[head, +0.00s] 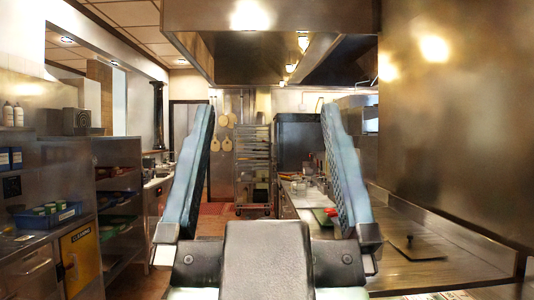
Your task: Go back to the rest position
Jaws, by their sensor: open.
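My gripper (266,106) fills the middle of the head view, seen from close up. Its two long blue-grey fingers point upward and stand wide apart, one on each side of the dark grey block at the bottom centre. The gap between the fingers is empty, and the kitchen shows through it. The gripper is open and holds nothing. The fingers hide parts of the aisle and the counters behind them.
A steel counter (450,240) with a flat handled lid or plate (416,248) lies at right. Shelves (120,195) and a yellow-fronted cleaning cabinet (81,258) stand at left. A rack (253,165) stands at the back. A range hood (270,17) hangs overhead.

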